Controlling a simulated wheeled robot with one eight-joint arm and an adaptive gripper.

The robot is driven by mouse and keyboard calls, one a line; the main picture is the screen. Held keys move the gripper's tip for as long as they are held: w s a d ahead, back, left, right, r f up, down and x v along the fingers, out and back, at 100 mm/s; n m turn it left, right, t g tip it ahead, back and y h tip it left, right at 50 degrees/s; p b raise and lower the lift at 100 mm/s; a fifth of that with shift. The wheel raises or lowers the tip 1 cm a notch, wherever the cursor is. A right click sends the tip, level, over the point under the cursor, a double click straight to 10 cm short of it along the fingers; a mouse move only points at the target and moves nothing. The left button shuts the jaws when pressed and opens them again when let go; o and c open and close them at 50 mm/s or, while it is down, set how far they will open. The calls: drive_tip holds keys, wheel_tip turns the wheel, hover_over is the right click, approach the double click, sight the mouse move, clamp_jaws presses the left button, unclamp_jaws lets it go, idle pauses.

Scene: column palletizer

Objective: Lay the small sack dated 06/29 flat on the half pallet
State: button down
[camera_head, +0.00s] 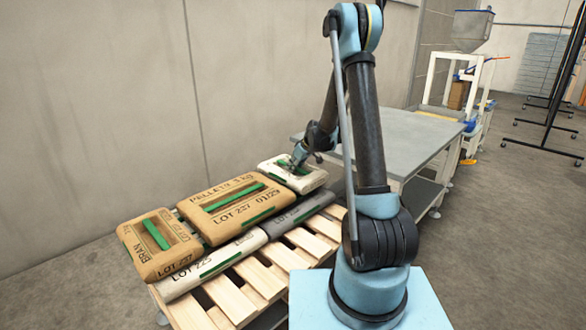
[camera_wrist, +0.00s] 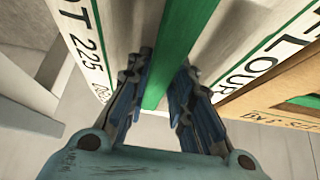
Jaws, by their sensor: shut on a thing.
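A small white sack (camera_head: 309,180) with a green strap is at the far end of the half pallet (camera_head: 262,283), beyond the large pellets sack. My gripper (camera_head: 297,163) comes down on it from above and is shut on its green strap. In the wrist view the fingers (camera_wrist: 164,68) close around the strap (camera_wrist: 178,45), and the white sack (camera_wrist: 122,25) shows "FLOUR" and "LOT 225". Its date is cut off and not clearly readable. The sack looks roughly level; I cannot tell whether its underside touches the pallet.
A brown bran sack (camera_head: 135,246), a brown pellets sack (camera_head: 208,222), a pale sack marked LOT 225 (camera_head: 232,250) and a grey sack (camera_head: 312,207) lie on the pallet. Its near slats are bare. A wall runs behind; a grey table (camera_head: 425,130) stands to the right.

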drive_tip(key=shift+f, duration=0.6)
drive_tip(key=c, duration=1.4)
unclamp_jaws()
